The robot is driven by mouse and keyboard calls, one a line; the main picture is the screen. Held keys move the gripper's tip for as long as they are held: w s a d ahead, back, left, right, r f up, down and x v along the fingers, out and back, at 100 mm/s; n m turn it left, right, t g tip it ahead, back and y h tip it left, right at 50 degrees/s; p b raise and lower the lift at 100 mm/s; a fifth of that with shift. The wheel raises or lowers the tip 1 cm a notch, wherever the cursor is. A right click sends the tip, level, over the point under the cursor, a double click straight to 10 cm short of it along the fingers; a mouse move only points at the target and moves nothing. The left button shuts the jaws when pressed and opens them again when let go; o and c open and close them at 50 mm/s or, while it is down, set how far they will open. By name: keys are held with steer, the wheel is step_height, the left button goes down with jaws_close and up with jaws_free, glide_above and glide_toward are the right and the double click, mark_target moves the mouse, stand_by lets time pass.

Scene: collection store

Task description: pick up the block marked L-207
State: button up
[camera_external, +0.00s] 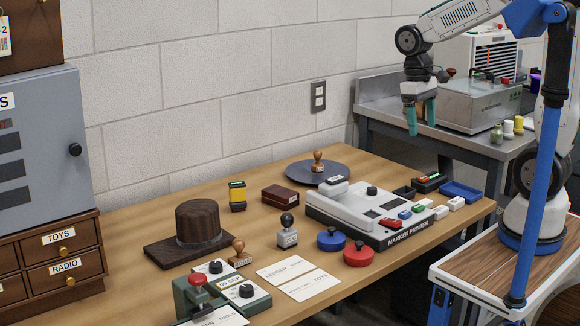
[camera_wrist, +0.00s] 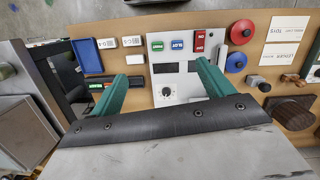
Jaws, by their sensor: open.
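Two small white blocks sit side by side at the right end of the table: one (camera_external: 440,212) is by the marker printer and the other (camera_external: 456,203) is further right. Both show in the wrist view, one nearer the blue tray (camera_wrist: 107,43) and one nearer the printer (camera_wrist: 131,41). Their dark print is too small to read surely, so I cannot tell which is L-207. My gripper (camera_external: 421,119) is open and empty, high above the table's back right. In the wrist view its green fingers (camera_wrist: 160,72) stand apart over the printer, clear of both blocks.
A blue tray (camera_external: 461,190) and a dark holder with coloured pieces (camera_external: 431,182) lie behind the white blocks. Red (camera_external: 358,255) and blue (camera_external: 331,240) round pads stand in front. A grey side bench (camera_external: 455,135) is at right.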

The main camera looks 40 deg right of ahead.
steer(key=w+a+f, duration=0.4)
steer(key=w, duration=0.3)
steer(key=w+a+f, duration=0.3)
steer(key=w+f, duration=0.1)
steer(key=w, duration=0.3)
glide_above(280, 191)
steer(key=s+d, duration=0.2)
steer(key=s, duration=0.4)
steer(key=shift+n, duration=0.3)
step_height(280, 191, down, 12)
steer(key=shift+s, duration=0.1)
steer(key=w, duration=0.1)
steer(key=w+a+t, duration=0.1)
steer(key=shift+w+f, duration=0.15)
steer(key=shift+w, duration=0.2)
steer(key=shift+w+a+r+t, duration=0.2)
steer(key=shift+w+r, duration=0.2)
steer(key=shift+w, duration=0.15)
steer(key=shift+w+a+r+t, duration=0.1)
steer(key=shift+w+a+r, duration=0.1)
steer(key=shift+w+r, duration=0.25)
steer(key=shift+w+a, duration=0.1)
steer(key=shift+w, duration=0.25)
steer(key=f, duration=0.7)
steer(key=shift+w+f, duration=0.3)
steer(key=shift+w, duration=0.1)
steer(key=c, duration=1.1)
